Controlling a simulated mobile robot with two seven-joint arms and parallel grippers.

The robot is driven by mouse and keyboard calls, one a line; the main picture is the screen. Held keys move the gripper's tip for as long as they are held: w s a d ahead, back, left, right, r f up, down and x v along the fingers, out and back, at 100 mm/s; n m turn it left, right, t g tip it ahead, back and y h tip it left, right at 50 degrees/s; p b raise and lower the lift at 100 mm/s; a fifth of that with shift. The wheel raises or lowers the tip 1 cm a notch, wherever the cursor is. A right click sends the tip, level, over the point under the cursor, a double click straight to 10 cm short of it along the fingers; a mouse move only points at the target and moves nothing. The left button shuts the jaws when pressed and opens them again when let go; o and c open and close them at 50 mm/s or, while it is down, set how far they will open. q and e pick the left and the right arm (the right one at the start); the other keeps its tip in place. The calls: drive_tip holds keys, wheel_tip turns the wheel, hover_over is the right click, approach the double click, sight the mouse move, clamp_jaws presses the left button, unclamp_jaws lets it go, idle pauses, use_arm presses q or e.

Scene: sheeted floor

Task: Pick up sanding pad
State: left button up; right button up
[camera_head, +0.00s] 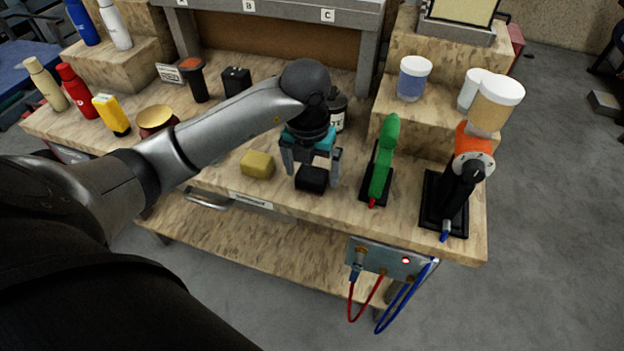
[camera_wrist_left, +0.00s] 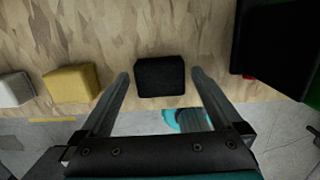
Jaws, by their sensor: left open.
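A small black block (camera_head: 312,180), which looks like the sanding pad, lies near the front edge of the wooden workbench (camera_head: 280,205). My left gripper (camera_head: 313,176) is directly over it, pointing down, with its fingers open. In the left wrist view the black block (camera_wrist_left: 160,76) sits between the tips of the open left gripper (camera_wrist_left: 160,84), with a gap visible on each side. The fingers are not closed on it. My right gripper is not in view.
A yellow sponge-like block (camera_head: 257,164) lies just left of the gripper. A green tool (camera_head: 381,160) stands close on the right, with an orange and black tool (camera_head: 458,180) beyond it. A black-lidded jar (camera_head: 338,112) stands behind the gripper.

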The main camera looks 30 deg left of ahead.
sight(312, 173)
use_arm(q)
drive_tip(key=shift+f, duration=0.55)
drive_tip(key=shift+r, duration=0.1)
drive_tip(key=c, duration=1.3)
drive_tip(key=shift+r, duration=0.1)
wheel_tip(312, 173, up, 20)
drive_tip(key=p, duration=0.5)
